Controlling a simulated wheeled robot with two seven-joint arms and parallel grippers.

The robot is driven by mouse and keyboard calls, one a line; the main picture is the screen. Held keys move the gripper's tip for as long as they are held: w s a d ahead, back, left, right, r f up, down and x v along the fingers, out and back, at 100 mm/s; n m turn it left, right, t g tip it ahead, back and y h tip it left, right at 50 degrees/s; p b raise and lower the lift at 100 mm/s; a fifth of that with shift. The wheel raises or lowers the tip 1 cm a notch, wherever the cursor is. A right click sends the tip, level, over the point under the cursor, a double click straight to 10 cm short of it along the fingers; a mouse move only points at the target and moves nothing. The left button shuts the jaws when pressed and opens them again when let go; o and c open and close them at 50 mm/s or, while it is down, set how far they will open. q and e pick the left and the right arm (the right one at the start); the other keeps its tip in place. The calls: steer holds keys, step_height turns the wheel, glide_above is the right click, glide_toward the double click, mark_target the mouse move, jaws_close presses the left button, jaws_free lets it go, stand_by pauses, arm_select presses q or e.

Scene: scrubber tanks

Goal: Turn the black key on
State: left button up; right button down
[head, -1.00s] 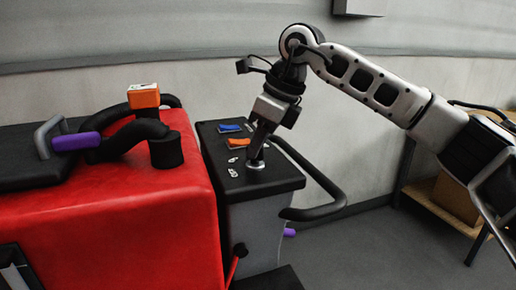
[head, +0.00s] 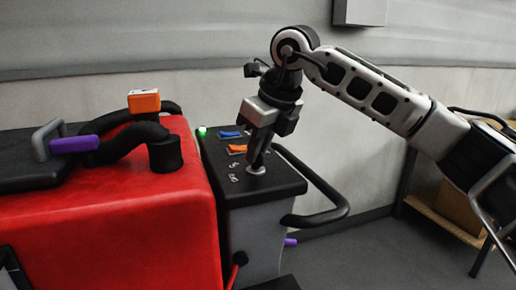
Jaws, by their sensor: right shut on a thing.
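The black key stands in a round silver lock (head: 256,170) near the front right of the black control panel (head: 280,184). My right gripper (head: 258,158) points down at the lock and is shut on the key. The fingers hide most of the key. A small green light (head: 202,130) is lit at the panel's back left corner. A blue switch (head: 229,134) and an orange switch (head: 237,149) lie on the panel left of my gripper. My left gripper is not in view.
The red scrubber tank (head: 110,205) stands left of the panel, with a black hose (head: 150,135), an orange box (head: 144,100) and a purple-gripped handle (head: 74,145) on top. A black handlebar (head: 320,195) curves out at the panel's right. A shelf (head: 445,222) stands at the right.

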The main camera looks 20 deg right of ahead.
steer(key=c, duration=1.5)
jaws_free()
steer(key=shift+o, duration=0.2)
steer(key=shift+r, duration=0.1)
steer(key=v, duration=1.5)
steer(key=shift+r, duration=0.4)
steer(key=shift+s, duration=0.1)
